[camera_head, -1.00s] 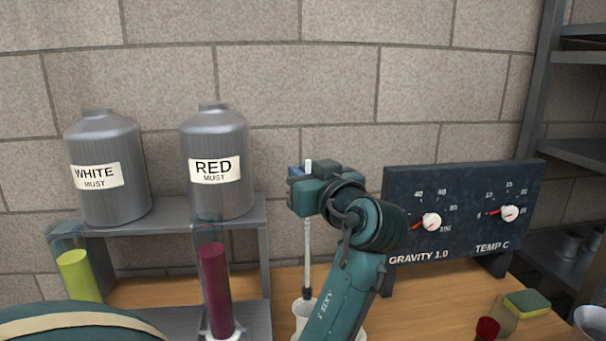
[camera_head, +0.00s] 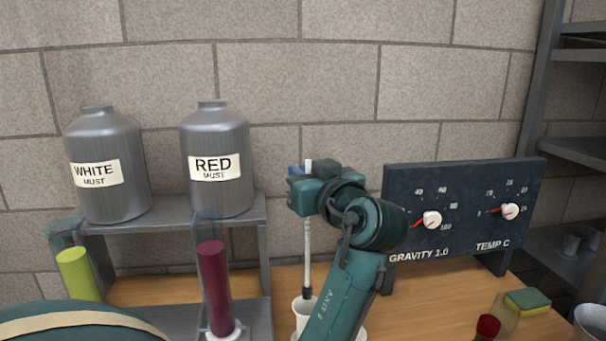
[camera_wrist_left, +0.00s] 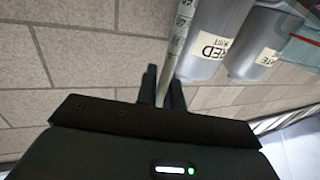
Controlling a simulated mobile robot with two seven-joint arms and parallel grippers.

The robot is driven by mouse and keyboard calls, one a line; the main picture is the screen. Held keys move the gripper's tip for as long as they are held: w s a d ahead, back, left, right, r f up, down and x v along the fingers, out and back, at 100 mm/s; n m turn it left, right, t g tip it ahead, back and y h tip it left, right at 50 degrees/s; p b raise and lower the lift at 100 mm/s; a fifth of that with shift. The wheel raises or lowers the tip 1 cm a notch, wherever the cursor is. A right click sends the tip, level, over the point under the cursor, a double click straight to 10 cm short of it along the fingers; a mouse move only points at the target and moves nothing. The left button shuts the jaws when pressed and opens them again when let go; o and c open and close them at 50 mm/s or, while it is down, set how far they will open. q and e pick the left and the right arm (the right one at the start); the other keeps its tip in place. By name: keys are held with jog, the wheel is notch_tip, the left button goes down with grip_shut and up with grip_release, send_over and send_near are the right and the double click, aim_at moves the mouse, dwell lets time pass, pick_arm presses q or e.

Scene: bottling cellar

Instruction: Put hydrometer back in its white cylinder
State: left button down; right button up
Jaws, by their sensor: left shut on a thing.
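The hydrometer (camera_head: 307,245) is a thin pale rod with a dark lower end, hanging about upright. My left gripper (camera_head: 306,170) is shut on it near its top, where a white tip sticks up above the fingers. In the left wrist view the rod (camera_wrist_left: 178,45), with printed marks, runs up from between the dark fingers (camera_wrist_left: 162,88). The white cylinder (camera_head: 302,313) stands on the bench directly below, partly hidden by my left forearm. The dark end shows at the cylinder's mouth; how deep it reaches I cannot tell. My right gripper is not in view.
A red-filled glass cylinder (camera_head: 215,285) stands close to the left, a yellow-green one (camera_head: 75,272) farther left. Metal jugs labelled RED (camera_head: 215,140) and WHITE (camera_head: 105,145) stand on a shelf behind. A gauge panel (camera_head: 465,185) and a sponge (camera_head: 528,301) are at right.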

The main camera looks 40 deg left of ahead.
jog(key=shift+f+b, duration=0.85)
jog(key=shift+b, duration=0.05)
dwell(0.3)
